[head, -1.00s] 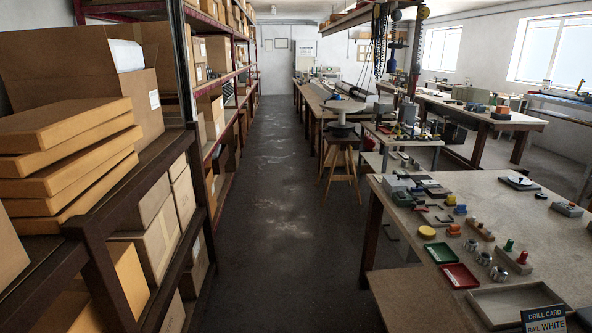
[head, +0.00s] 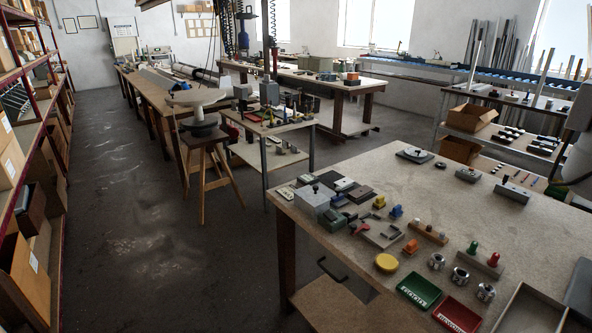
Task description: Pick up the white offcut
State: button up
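I cannot pick out a white offcut for certain in the head view; small pieces on the benches are too small to tell. Several long pale profiles (head: 487,50) stand upright against the back right wall. My gripper is not in view. A grey rounded shape at the right edge may be part of my arm.
The near workbench (head: 385,195) holds a yellow disc (head: 386,262), a green tray (head: 419,290), a red tray (head: 457,314) and several small fixtures. A stool (head: 208,160) and a side table (head: 270,125) stand beyond it. An open cardboard box (head: 471,118) is on the right shelf. The aisle floor (head: 125,215) at left is clear.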

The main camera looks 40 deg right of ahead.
aim_at(344, 183)
jog(key=i, duration=1.95)
jog(key=i+z, duration=0.25)
jog(key=i, duration=0.15)
jog(key=i+j+z, duration=0.5)
jog(key=i, duration=0.25)
jog(key=l+z, duration=0.1)
jog(key=z, duration=2.9)
